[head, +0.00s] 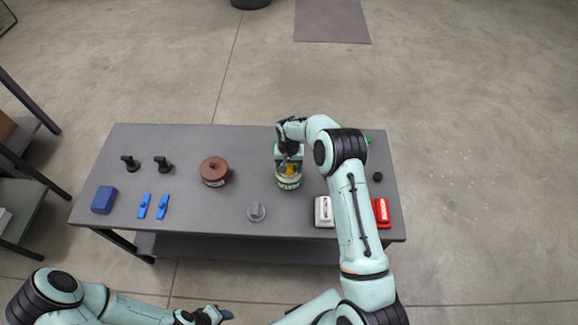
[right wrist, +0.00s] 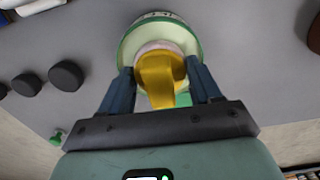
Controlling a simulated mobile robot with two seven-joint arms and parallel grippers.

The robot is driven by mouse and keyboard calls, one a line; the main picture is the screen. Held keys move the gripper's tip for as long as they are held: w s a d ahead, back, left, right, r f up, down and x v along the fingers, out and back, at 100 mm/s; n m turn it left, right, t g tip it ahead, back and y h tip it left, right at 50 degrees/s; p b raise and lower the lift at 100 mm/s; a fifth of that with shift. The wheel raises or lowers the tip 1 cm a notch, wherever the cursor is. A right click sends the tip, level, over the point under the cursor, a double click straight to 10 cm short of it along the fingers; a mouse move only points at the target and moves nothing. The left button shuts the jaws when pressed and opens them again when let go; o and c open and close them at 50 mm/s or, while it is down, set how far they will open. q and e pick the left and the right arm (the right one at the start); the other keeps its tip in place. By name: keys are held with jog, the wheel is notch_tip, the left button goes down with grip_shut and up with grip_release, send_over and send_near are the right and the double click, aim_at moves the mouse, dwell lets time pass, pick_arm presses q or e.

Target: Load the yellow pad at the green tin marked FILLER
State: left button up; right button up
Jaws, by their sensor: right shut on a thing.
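The green tin (head: 289,184) stands on the grey table, right of the middle; its pale green rim (right wrist: 125,52) shows in the right wrist view. Its lettering is too small to read. My right gripper (head: 289,165) is shut on the yellow pad (right wrist: 158,78), with one dark blue finger on each side. The pad's pinkish-white end is over the tin's open top; I cannot tell whether it touches the contents. The yellow pad also shows in the head view (head: 290,169). My left gripper (head: 212,315) is low at the front, off the table, its jaws unclear.
The back middle is clear.

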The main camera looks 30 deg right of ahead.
pick_arm(q)
jog(key=shift+w+r+p, duration=0.65)
jog(key=shift+w+r, duration=0.25)
jog(key=shift+w, duration=0.15)
pick_arm(e)
jog(key=shift+r, duration=3.45)
